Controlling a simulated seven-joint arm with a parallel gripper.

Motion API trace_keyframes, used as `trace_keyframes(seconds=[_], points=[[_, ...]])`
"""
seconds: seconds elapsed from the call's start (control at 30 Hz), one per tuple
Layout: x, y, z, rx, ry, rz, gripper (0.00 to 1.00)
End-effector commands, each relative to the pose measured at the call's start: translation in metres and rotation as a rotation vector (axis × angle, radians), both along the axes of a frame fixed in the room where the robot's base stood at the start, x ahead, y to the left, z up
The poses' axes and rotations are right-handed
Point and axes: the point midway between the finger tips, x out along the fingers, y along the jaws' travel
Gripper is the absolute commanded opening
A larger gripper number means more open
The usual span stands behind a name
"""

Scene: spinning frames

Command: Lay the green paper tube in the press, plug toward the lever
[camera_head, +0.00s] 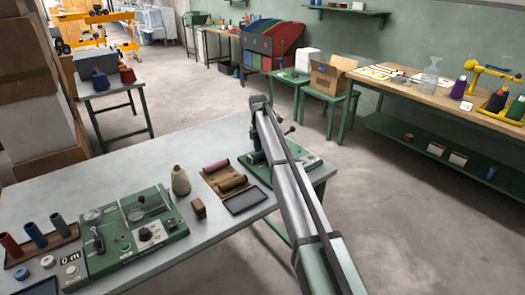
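I cannot make out a green paper tube in this view. A green-based device (309,162), which looks like the press, stands at the table's far right corner. A thin dark rod with a knob (291,130), perhaps its lever, rises beside my arm. My arm crosses in front of the device and hides much of it. My gripper (257,157) seems to point down over the device's left part. It is small and partly hidden, so I cannot see its fingers or whether it holds anything.
A brown holder (232,197) carries a dark red tube (215,166) and a brown tube (233,182). A dark tray (246,201), wooden block (198,208) and beige cone (180,180) stand nearby. A green control unit (120,243) and upright tubes (35,235) occupy the left.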

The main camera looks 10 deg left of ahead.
Motion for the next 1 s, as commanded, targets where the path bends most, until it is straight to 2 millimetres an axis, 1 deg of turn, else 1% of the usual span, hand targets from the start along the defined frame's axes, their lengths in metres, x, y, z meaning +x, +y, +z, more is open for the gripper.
trace_keyframes(seconds=[0.23, 0.37, 0.47, 0.57, 0.8, 1.0], points=[[0.000, 0.000, 0.001, 0.000, 0.000, 0.000, 0.56], [0.001, 0.001, 0.009, 0.000, -0.001, 0.000, 0.56], [0.003, 0.002, 0.022, 0.000, -0.001, 0.000, 0.56], [0.005, 0.004, 0.039, 0.001, -0.002, 0.000, 0.56], [0.009, 0.008, 0.084, 0.001, -0.002, 0.000, 0.56], [0.011, 0.011, 0.110, 0.000, -0.001, 0.000, 0.56]])
